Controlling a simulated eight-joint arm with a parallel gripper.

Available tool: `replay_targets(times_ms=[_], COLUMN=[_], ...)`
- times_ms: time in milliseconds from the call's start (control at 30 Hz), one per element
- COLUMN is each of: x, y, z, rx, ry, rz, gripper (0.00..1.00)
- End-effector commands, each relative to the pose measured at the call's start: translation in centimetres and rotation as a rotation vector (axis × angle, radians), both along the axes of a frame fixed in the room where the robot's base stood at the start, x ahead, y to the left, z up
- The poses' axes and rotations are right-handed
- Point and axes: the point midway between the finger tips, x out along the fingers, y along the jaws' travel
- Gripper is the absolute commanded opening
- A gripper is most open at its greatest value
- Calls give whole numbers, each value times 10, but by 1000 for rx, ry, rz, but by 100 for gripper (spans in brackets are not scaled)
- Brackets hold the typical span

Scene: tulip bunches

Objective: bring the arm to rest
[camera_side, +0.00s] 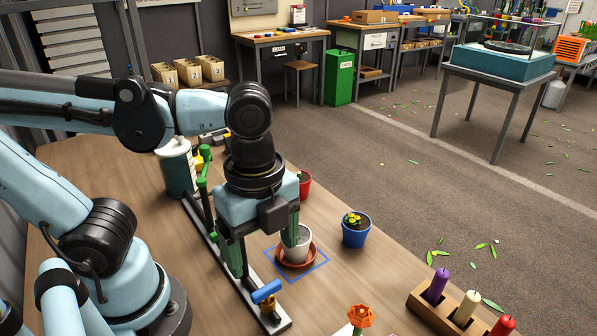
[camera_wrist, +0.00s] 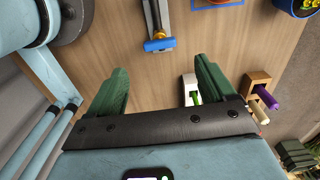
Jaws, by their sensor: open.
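My gripper (camera_side: 264,262) hangs pointing down over the wooden table, its two green fingers spread apart. In the side view one finger overlaps a white pot (camera_side: 299,248), but I cannot tell from this view alone whether they touch. The white pot stands upright on a terracotta saucer (camera_side: 296,262) inside a blue square outline (camera_side: 322,265).
A blue pot (camera_side: 356,233) with yellow flowers stands right of the saucer; a red pot (camera_side: 304,180) is behind. A dark rail (camera_side: 225,272) runs beside my gripper. A wooden block (camera_side: 447,318) holds several candles; an orange flower (camera_side: 360,316) is near the front.

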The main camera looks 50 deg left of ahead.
Motion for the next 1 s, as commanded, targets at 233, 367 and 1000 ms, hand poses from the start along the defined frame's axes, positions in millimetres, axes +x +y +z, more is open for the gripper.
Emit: replay_targets(times_ms=[233,367,1000], x=[0,0,0], y=[0,0,0], z=[-29,-43,-81], rx=[0,0,0], ry=[0,0,-1], rz=[0,0,0], gripper=[83,83,83])
